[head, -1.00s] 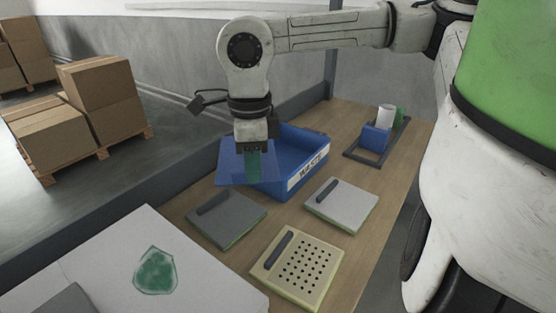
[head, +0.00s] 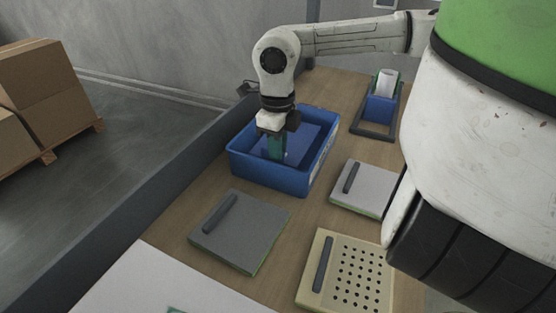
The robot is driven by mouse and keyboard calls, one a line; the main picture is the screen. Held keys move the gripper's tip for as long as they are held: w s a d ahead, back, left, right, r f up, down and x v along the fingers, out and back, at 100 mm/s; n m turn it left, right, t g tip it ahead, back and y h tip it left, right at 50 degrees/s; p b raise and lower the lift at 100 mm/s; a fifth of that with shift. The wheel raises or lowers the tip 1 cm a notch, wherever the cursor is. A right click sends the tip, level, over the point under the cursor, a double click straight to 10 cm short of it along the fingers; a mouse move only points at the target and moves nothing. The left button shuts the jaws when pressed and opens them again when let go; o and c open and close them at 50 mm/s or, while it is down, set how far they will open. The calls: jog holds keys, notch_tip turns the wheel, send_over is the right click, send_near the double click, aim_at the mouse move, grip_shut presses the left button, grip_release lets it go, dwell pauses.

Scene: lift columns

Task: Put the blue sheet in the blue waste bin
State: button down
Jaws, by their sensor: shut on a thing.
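The blue waste bin (head: 262,178) stands on the wooden bench, an open-topped tray with a white label partly seen on its right side. My gripper (head: 277,158) points down into the bin's opening, its green fingertips below the rim level in the picture. It is shut on the blue sheet (head: 306,137), a thin, flat, darker blue piece that shows within the bin's outline. The sheet's lower edge and the fingertips' exact contact are hard to make out. I cannot tell whether the sheet touches the bin floor.
A grey board with a handle (head: 240,232), a white board with a handle (head: 361,188) and a perforated cream board (head: 350,273) lie in front of the bin. A rack with a blue block and white roll (head: 381,105) stands behind right.

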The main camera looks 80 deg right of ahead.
jog(key=shift+f, duration=2.25)
jog(key=shift+f+b, duration=0.25)
jog(key=shift+b, duration=0.05)
jog(key=c, duration=1.2)
grip_release()
jog(key=shift+r, duration=0.1)
jog(key=shift+o, duration=0.2)
notch_tip(320, 180, up, 12)
jog(key=shift+r+p, duration=0.15)
jog(key=shift+p, duration=0.2)
